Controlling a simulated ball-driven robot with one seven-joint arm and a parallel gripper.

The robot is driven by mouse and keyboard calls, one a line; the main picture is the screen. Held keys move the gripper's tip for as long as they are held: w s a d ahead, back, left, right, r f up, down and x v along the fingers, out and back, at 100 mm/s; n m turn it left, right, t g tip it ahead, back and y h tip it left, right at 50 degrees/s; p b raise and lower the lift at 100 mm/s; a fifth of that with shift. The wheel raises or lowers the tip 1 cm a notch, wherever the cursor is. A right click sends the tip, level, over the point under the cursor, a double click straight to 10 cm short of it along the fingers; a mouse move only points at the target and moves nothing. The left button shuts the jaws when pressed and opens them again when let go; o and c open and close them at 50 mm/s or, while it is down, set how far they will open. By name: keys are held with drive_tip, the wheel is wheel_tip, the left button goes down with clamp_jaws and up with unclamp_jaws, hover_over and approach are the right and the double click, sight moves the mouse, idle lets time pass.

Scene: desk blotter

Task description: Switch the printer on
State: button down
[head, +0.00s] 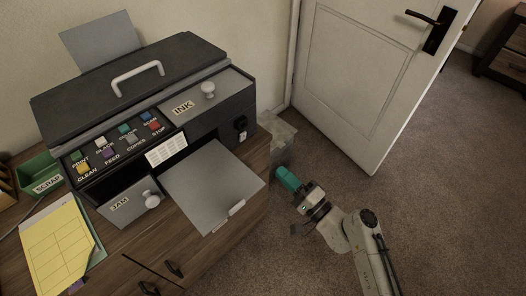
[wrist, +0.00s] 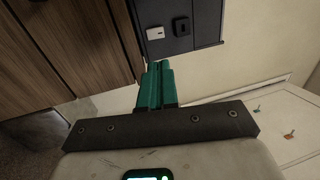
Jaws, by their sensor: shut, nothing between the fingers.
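The printer (head: 150,95) is a dark grey machine on the wooden cabinet, with a row of coloured, labelled buttons on its front. Its right side has a black fitting (head: 240,122) and a small white fitting (head: 243,135) below it. In the wrist view the white fitting (wrist: 155,33) and the dark fitting (wrist: 181,26) sit side by side on the dark side panel. I cannot tell which is the power switch, or its position. My gripper (head: 280,171) is shut and empty, low to the right of the cabinet, apart from the printer. Its teal fingers (wrist: 159,65) point toward that panel.
A grey paper tray (head: 212,180) juts out at the printer's front. The JAM drawer (head: 130,205) stands out, with a yellow pad (head: 60,245) and green SCRAP bin (head: 40,178) left of it. A white door (head: 365,80) stands behind my gripper; carpet (head: 440,200) is clear at right.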

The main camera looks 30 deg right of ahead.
sight(244, 136)
drive_tip(key=p+x, duration=0.1)
drive_tip(key=x, duration=1.2)
drive_tip(key=shift+w+a+p, duration=0.15)
drive_tip(key=shift+w+p, duration=0.1)
drive_tip(key=shift+p, duration=0.1)
drive_tip(key=shift+r, duration=0.1)
